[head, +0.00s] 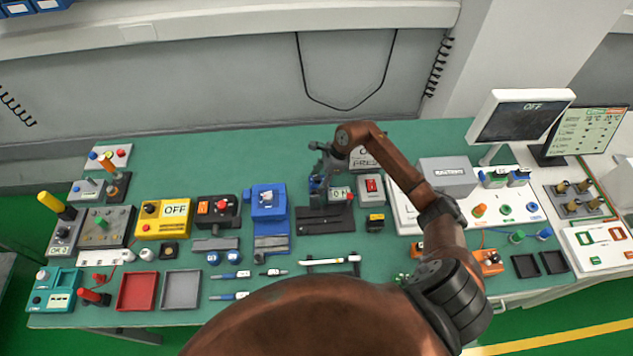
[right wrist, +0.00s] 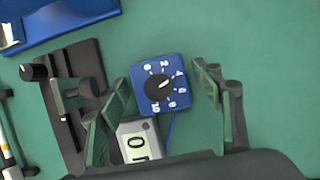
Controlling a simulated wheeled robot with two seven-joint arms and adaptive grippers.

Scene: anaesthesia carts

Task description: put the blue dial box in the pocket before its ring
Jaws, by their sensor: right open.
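The blue dial box (right wrist: 172,103) has a black knob and white numbers. In the right wrist view it lies between the two spread fingers of my right gripper (right wrist: 163,84), with green table showing on its right side. In the head view my right gripper (head: 322,166) hangs over the same spot and mostly hides the box (head: 315,184). A white panel at the right carries a blue ring (head: 532,208) and a green ring (head: 505,210). I cannot make out clearly which pocket lies before the blue ring. My left gripper is not in view.
A grey readout box (right wrist: 141,141) stands close to the dial box, near a blue wire. A black slide fixture (head: 325,221) lies in front and a blue clamp (head: 268,201) to the left. Two black trays (head: 525,266) sit at the right front. Bare green table lies right of the dial box.

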